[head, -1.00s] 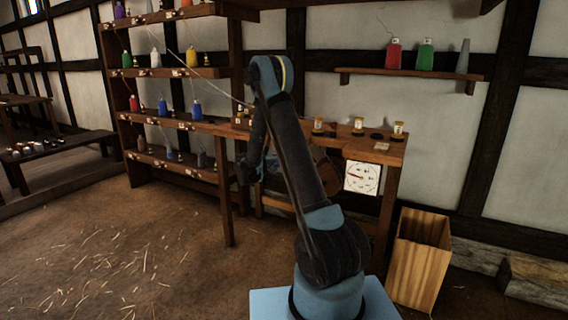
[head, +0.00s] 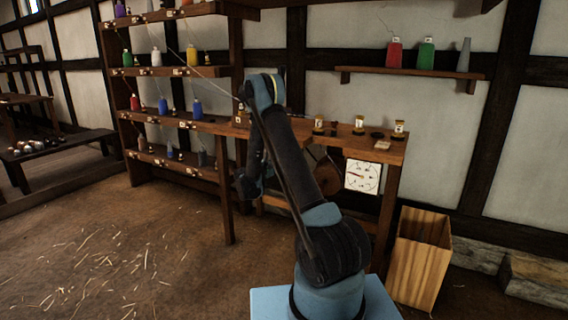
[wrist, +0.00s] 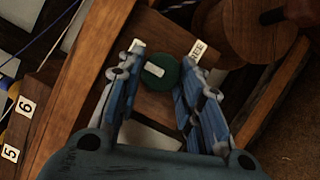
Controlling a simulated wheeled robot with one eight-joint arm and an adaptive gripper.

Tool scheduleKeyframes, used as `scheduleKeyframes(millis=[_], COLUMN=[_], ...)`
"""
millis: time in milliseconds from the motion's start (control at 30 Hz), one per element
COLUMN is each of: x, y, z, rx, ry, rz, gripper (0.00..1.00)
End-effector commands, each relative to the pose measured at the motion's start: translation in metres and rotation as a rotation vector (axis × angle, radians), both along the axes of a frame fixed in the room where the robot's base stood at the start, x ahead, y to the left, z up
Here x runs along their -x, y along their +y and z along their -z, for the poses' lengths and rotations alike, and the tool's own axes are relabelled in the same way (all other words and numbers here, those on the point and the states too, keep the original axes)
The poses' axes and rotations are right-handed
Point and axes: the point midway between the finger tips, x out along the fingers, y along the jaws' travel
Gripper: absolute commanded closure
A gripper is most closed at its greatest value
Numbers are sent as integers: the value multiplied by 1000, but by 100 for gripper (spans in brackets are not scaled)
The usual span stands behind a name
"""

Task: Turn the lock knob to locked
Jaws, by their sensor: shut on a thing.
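The lock knob (wrist: 163,76) is a round green knob with a white bar mark, seen in the wrist view on a wooden board. Its mark slants slightly, from upper left to lower right. My gripper (wrist: 168,70) has its two blue fingers on either side of the knob and is shut on it. A white label reading FREE (wrist: 198,52) sits by the right fingertip. Another white label (wrist: 137,45) is partly hidden by the left fingertip. In the head view my arm hides the knob, and my gripper is not clearly seen.
A wooden drum (wrist: 240,30) lies close to the right finger in the wrist view. Number tags 5 (wrist: 10,153) and 6 (wrist: 25,107) are at left. The head view shows a white dial (head: 362,177), a wooden bin (head: 420,262) and a bobbin rack (head: 180,122).

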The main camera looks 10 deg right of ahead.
Motion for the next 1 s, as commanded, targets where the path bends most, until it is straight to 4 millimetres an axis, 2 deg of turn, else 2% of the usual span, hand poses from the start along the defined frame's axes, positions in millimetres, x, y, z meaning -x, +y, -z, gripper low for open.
scheduleKeyframes(millis=[667,700,767,1000], x=[0,0,0,0], y=[-1,-1,-1,-1], z=[3,3,3,2], rx=[40,40,41,43], ry=[37,37,36,34], rz=[0,0,0,1], gripper=[91,58,46,46])
